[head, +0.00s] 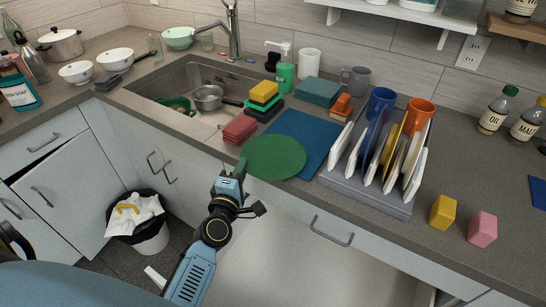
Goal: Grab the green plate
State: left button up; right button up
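The green plate (275,157) is round and lies at the front of the counter, overlapping a dark blue mat (299,128). My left gripper (240,167) is at the plate's near left rim, with its arm coming up from below the counter. The fingertips meet or overlap the rim. They are too small to show whether they are closed on it. My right gripper is not in view.
A grey dish rack (389,203) with upright plates stands right of the plate. Red sponges (240,129) are close on its left, near the sink (157,80). Yellow (443,212) and pink (482,227) blocks sit farther right. A bin (151,240) stands on the floor.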

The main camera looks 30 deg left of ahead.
aim_at(273, 158)
pick_arm(q)
jog(key=x, duration=0.3)
jog(key=shift+w, duration=0.3)
jog(key=shift+w+f, duration=0.1)
grip_shut()
jog(key=shift+r, duration=0.2)
